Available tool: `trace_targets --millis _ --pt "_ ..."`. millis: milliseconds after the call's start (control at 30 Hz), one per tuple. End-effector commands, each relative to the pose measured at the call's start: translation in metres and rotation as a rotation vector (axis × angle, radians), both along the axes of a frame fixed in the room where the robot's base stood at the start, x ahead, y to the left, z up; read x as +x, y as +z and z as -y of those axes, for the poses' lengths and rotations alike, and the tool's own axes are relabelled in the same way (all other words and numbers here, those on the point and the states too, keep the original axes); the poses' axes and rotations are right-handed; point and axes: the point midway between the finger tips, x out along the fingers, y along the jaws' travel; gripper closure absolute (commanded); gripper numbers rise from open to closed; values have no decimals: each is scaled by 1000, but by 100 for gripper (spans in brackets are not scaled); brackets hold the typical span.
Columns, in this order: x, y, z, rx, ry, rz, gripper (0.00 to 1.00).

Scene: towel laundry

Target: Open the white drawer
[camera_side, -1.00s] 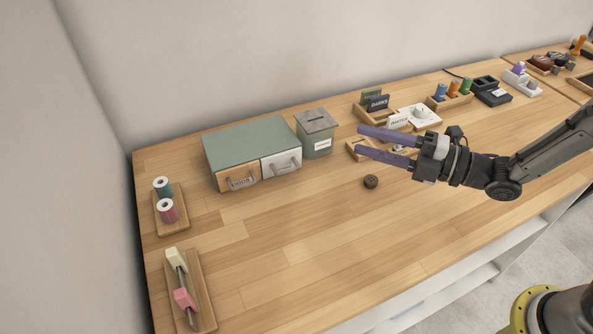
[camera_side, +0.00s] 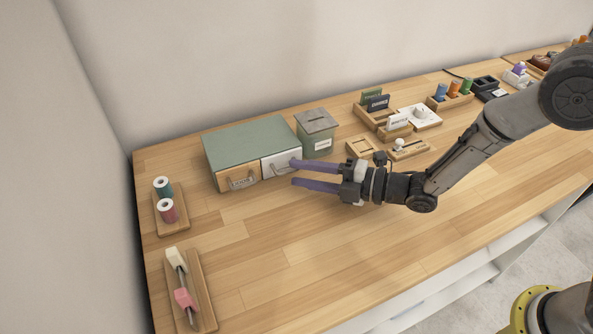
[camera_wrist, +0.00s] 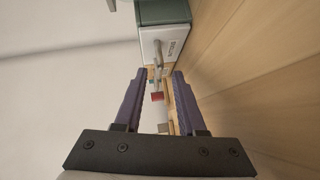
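The green cabinet (camera_side: 250,142) stands against the back wall with two drawers in its front. The white drawer (camera_side: 270,165) is the right one and looks shut. Its front (camera_wrist: 172,42) and grey bar handle (camera_wrist: 157,60) show in the wrist view. My gripper (camera_side: 293,172) is open, its purple fingers just right of and in front of the white drawer. One fingertip overlaps the handle area in the side view. In the wrist view, the handle appears just beyond the gap of my gripper (camera_wrist: 159,72); contact cannot be told.
The wooden drawer (camera_side: 239,179) with a label sits left of the white one. A green lidded box (camera_side: 317,140) stands close to the cabinet's right. Spools on a board (camera_side: 160,227) are at the left. The tabletop (camera_side: 270,245) in front of the cabinet is clear.

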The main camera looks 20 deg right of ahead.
Motion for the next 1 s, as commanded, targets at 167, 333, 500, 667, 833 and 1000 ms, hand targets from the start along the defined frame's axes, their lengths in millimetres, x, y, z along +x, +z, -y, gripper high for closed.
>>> trace_targets --millis 167,333,500,667,833,1000 --pt "10 -2 -10 1 0 1 60" --pt "13 -2 -13 0 -1 1 60" --pt "13 -2 -12 0 -1 1 60" --pt "12 -2 -12 0 -1 1 89" --pt "12 -2 -12 0 -1 1 100" --pt "12 -2 -12 0 -1 1 100"
